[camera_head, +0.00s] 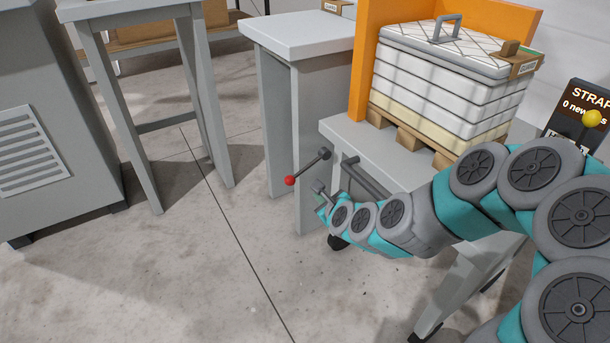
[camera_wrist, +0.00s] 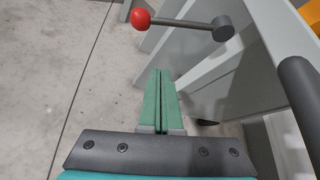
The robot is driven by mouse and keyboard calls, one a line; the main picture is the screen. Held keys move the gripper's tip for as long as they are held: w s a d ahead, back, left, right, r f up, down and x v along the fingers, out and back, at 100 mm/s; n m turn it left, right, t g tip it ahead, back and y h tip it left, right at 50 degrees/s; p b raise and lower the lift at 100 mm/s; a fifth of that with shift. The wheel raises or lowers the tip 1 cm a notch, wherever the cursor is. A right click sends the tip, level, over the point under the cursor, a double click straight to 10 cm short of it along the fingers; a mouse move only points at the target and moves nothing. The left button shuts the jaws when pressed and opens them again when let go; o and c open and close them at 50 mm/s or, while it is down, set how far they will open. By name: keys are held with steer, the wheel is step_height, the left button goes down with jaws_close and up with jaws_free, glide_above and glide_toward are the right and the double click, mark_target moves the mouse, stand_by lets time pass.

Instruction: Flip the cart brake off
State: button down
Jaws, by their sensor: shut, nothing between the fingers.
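The cart (camera_head: 350,133) is grey and stands at centre right in the head view. Its brake lever (camera_head: 308,167) is a thin dark rod on the cart's near end, with a red ball knob (camera_head: 289,180) sticking out to the left and slightly down. In the wrist view the lever (camera_wrist: 180,24) lies almost level across the top, red knob (camera_wrist: 140,18) at left and dark round pivot (camera_wrist: 222,30) at right. My gripper (camera_wrist: 159,72) is shut and empty, its green fingers below the lever in the picture and apart from it. In the head view the fingers are hard to make out.
A dark push bar (camera_head: 364,178) sits close right of my gripper. The cart carries a white stack (camera_head: 445,92) on a wooden pallet before an orange panel (camera_head: 375,50). A grey table (camera_head: 300,35) stands behind. Floor (camera_head: 200,260) at left is clear.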

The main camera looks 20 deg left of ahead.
mark_target(306, 168)
steer(key=w+a+p, duration=0.3)
steer(key=w+a, duration=0.2)
steer(key=a, duration=0.1)
steer(key=shift+p, duration=0.4)
